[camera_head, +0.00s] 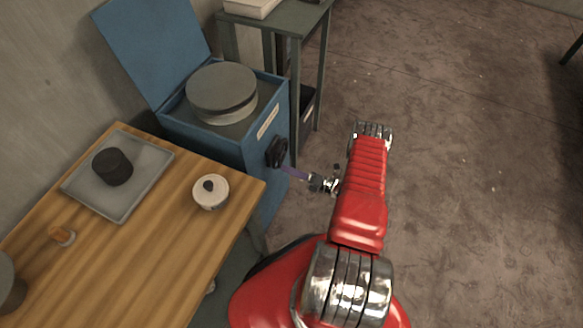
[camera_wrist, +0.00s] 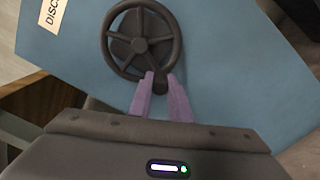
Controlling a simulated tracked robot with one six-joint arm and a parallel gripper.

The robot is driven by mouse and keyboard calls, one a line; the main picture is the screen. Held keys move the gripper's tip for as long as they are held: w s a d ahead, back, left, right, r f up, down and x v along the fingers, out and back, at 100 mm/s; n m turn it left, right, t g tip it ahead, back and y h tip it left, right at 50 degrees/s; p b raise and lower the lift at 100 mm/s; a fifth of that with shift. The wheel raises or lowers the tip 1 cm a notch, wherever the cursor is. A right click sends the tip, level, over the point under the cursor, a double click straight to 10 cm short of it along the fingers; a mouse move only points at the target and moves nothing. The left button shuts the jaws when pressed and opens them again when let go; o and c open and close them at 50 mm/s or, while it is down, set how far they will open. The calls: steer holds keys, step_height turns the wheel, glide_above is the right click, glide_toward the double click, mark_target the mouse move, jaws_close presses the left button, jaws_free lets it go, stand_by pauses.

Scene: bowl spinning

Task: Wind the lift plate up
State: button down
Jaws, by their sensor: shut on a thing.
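A blue box (camera_head: 266,150) with its lid raised stands at the table's far right corner. A round grey plate (camera_head: 222,88) sits at the top of its opening, on a thick round stack. A dark spoked handwheel (camera_head: 277,151) is on the box's right side. In the wrist view the handwheel (camera_wrist: 140,40) faces me, with a dark knob (camera_wrist: 162,80) at its lower rim. My gripper (camera_wrist: 162,82) has its two purple fingers shut on this knob. In the head view my gripper (camera_head: 291,173) reaches the wheel from the right.
A grey side table (camera_head: 290,20) stands behind the box.

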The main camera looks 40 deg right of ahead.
mark_target(276, 167)
steer(key=a+r+m, duration=0.1)
steer(key=m, duration=0.2)
steer(key=s+r+m, duration=0.1)
steer(key=m, duration=0.2)
steer(key=a+r+m, duration=0.1)
steer(key=m, duration=0.2)
steer(key=shift+s+a+r, duration=0.3)
steer(key=shift+r+m, duration=0.3)
steer(key=shift+m, duration=0.5)
steer(key=c, duration=1.6)
jaws_free()
steer(key=shift+c, duration=0.2)
steer(key=v, duration=1.3)
steer(key=shift+s+d, duration=0.25)
steer(key=shift+s, duration=0.05)
